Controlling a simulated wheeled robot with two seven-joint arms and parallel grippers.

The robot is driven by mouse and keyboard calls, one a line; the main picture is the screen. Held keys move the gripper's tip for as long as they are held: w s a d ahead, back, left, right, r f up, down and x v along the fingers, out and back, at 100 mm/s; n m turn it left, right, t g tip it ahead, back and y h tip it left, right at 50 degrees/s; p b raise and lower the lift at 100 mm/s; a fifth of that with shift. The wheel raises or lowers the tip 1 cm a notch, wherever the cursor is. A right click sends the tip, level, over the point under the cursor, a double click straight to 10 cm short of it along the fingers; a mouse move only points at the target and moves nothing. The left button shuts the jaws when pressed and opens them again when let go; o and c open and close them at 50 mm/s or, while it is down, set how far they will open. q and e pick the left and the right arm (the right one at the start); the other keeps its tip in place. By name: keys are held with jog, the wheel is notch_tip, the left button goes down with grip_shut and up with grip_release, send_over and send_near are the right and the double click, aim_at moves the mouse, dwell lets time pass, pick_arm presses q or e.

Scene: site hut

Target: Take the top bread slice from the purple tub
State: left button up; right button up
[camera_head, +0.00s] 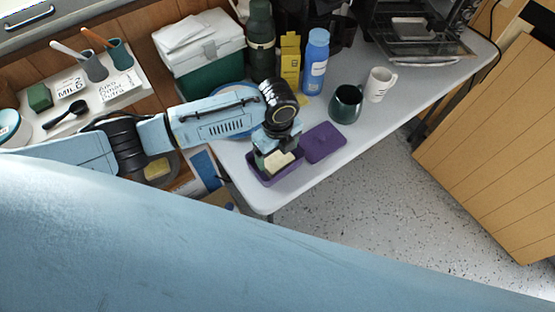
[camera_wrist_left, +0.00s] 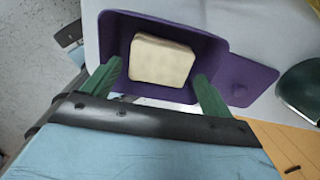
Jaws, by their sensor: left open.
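The purple tub (camera_head: 291,171) stands on the white table near its front left edge, and it also shows in the left wrist view (camera_wrist_left: 115,30). A pale bread slice (camera_head: 279,161) lies in it, seen from above in the left wrist view (camera_wrist_left: 161,61); how many slices lie under it is hidden. My left gripper (camera_head: 271,158) is over the tub. Its green fingers are open, one on each side of the bread in the left wrist view (camera_wrist_left: 158,88), with gaps between fingers and bread. My right gripper is not in view.
A purple lid (camera_head: 323,142) lies beside the tub. A dark green mug (camera_head: 346,104), a white mug (camera_head: 380,84), a blue bottle (camera_head: 315,62) and a yellow box (camera_head: 290,62) stand farther back.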

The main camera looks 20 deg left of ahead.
pick_arm(q)
notch_tip(320, 180, down, 2)
jog(key=shift+f, duration=0.1)
jog(key=c, duration=0.7)
jog(key=shift+c, duration=0.2)
